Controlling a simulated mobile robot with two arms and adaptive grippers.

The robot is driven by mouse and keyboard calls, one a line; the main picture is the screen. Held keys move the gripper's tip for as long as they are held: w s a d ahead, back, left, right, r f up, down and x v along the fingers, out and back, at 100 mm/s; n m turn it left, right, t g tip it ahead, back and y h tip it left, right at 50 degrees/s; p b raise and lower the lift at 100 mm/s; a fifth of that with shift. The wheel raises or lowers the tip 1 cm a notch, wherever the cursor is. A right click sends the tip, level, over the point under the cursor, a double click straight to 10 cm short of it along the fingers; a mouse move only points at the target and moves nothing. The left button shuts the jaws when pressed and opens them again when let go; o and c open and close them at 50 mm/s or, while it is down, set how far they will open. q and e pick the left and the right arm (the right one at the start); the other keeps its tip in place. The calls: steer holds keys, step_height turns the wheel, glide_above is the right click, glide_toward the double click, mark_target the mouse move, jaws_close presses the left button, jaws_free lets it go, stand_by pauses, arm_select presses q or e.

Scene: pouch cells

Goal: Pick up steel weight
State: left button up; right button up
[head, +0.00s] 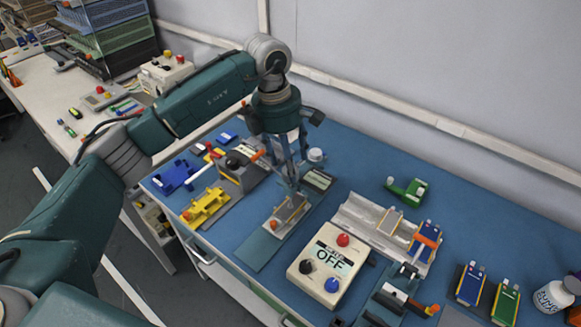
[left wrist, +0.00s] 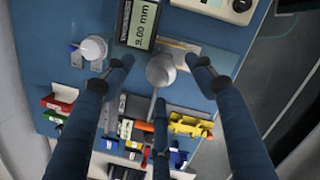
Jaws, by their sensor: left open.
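A round grey metal piece (left wrist: 160,70), which looks like the steel weight, sits between the spread fingers of my left gripper (left wrist: 162,82) in the left wrist view. The fingers surround it with visible gaps at the sides, and I see no clear grip on it. In the head view my left gripper (head: 290,185) points down over the blue mat, and its fingers largely hide this piece. A second pale round piece (head: 316,155) stands behind the gripper; it also shows in the left wrist view (left wrist: 93,48). My right gripper is not in view.
A display gauge (left wrist: 140,22) reading 9.00 mm is close beside the gripper. A flat cell on a plate (head: 287,215) lies in front. A control box marked OFF (head: 328,264) stands to the right. Blue (head: 174,176) and yellow (head: 206,207) fixtures stand left.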

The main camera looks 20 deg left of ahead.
arm_select(q)
steer(key=shift+w+d+f, duration=0.1)
steer(key=shift+w+f, duration=0.05)
steer(key=shift+f, duration=1.15)
steer(key=shift+r, duration=0.1)
jaws_close()
